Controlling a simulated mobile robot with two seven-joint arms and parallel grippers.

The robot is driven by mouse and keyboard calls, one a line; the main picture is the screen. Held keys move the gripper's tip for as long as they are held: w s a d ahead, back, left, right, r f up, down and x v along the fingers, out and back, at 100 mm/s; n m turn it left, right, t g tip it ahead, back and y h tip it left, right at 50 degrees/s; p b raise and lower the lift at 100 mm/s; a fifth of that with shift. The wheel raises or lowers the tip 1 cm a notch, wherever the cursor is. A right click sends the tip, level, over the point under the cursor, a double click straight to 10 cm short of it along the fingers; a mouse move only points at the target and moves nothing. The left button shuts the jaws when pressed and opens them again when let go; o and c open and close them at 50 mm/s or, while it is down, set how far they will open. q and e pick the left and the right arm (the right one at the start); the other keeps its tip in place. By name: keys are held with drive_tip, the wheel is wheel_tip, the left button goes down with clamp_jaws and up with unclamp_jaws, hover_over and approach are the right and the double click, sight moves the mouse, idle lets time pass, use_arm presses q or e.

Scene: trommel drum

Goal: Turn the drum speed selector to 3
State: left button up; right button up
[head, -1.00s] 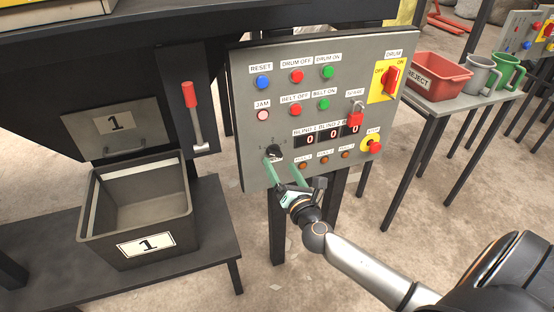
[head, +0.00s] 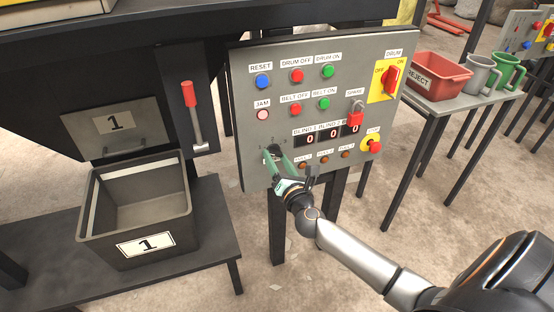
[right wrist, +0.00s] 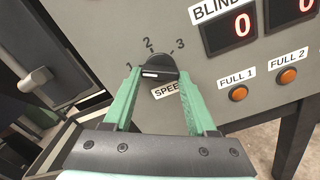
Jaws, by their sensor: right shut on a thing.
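The black speed selector knob (right wrist: 158,68) is on the grey control panel, with the numbers 1, 2 and 3 printed in an arc above it and a partly hidden SPEED label below. A short white mark shows on the knob's near face; I cannot tell for sure which number it points to. My right gripper (right wrist: 158,78) has its two green fingers on either side of the knob, shut on it. In the head view my right gripper (head: 275,157) reaches the panel's lower left corner and mostly hides the knob. My left gripper is not in view.
The panel (head: 240,110) also carries several buttons, red displays, a yellow-backed DRUM switch (head: 390,80) and a red stop button (head: 371,146). A red-handled lever (head: 189,95) and a grey bin (head: 135,230) are to the left. A side table holds a red REJECT bin (head: 440,75).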

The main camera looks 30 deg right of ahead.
drive_tip(key=c, duration=0.7)
